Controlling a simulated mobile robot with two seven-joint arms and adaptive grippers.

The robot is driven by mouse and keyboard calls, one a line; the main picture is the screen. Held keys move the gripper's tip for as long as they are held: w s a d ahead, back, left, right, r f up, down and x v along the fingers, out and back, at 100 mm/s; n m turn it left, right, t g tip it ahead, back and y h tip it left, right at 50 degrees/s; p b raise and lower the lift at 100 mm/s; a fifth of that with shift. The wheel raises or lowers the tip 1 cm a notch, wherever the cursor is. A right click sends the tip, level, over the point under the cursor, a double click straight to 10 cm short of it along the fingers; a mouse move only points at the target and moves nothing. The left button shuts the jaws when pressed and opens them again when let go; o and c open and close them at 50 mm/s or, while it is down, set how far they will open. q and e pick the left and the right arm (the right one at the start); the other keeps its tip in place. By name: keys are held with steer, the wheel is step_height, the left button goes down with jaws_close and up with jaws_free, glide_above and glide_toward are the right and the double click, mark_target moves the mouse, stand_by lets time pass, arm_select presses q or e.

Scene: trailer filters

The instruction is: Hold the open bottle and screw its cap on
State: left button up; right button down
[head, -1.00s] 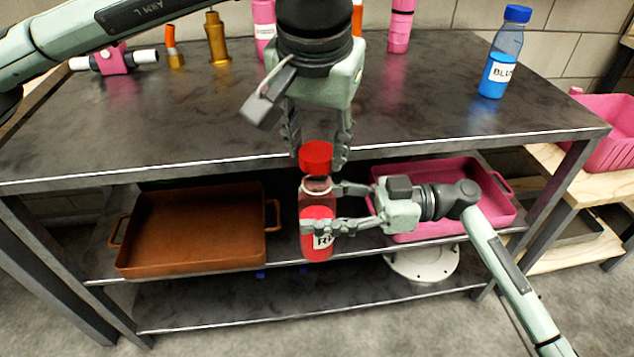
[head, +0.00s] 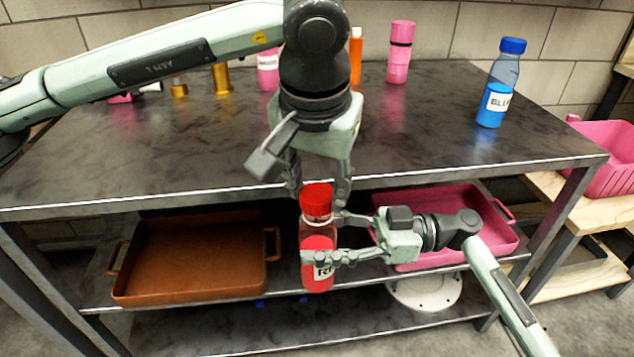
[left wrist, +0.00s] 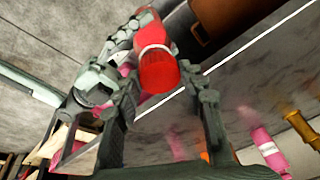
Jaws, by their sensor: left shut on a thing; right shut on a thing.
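The red cap (head: 316,196) sits at the mouth of the clear bottle with red liquid (head: 317,272), with no gap visible between them. I cannot tell how far it is threaded. My left gripper (head: 320,192) points down from above, its fingers on either side of the cap and shut on it. In the left wrist view, the cap (left wrist: 158,72) lies between the fingers, with part of the bottle (left wrist: 150,32) behind it. My right gripper (head: 329,238) comes from the right, shut around the bottle, which stays upright in front of the table's front edge.
A blue bottle (head: 495,88) stands on the dark tabletop (head: 420,120) at right. Pink, orange and gold items stand at the back. A brown tray (head: 190,260) and a pink tray (head: 480,205) lie on the shelf below, behind the held bottle.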

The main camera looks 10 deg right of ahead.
arm_select(q)
steer(key=shift+f, duration=0.55)
stand_by(0.4)
steer(key=m+h, duration=0.1)
steer(key=m, duration=0.2)
steer(key=shift+w+a+m, duration=0.1)
steer(key=shift+a+m, duration=0.05)
steer(key=shift+m, duration=0.15)
steer(key=m, duration=0.3)
steer(key=m+g+h, duration=0.1)
steer(key=m, duration=0.2)
steer(key=shift+g, duration=0.3)
steer(key=o, duration=0.7)
steer(key=shift+o, duration=0.2)
steer(key=shift+r, duration=0.1)
steer(key=shift+r, duration=2.15)
steer(key=shift+c, duration=0.4)
